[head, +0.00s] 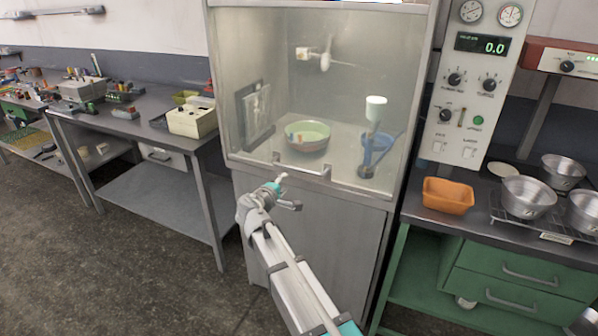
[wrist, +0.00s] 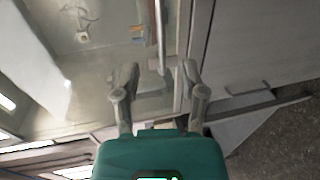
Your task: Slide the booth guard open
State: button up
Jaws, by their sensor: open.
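The booth guard (head: 240,120) is a clear pane across the front of the metal booth, and it is down. Its bar handle (head: 315,172) runs along its lower edge. My gripper (head: 287,191) is in front of the booth, just below and in front of the handle. In the wrist view the open fingers (wrist: 159,72) stand on either side of the line of the handle (wrist: 160,38), with its near end between or just beyond the fingertips. I cannot tell whether they touch it.
Behind the guard are a green pan (head: 308,137) and a blue holder (head: 377,150). A control panel (head: 470,85) stands right of the booth. An orange tray (head: 447,196) and metal bowls (head: 527,197) sit on the right bench. A left bench (head: 140,125) holds equipment.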

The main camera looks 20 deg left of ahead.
aim_at(301, 171)
jog(key=shift+w, duration=0.1)
jog(key=b+x, duration=0.2)
jog(key=x, duration=1.1)
jog(key=shift+w+f+b, duration=0.2)
jog(key=shift+w+b, duration=0.15)
jog(key=shift+b, duration=0.05)
jog(key=shift+d, duration=0.1)
grip_shut()
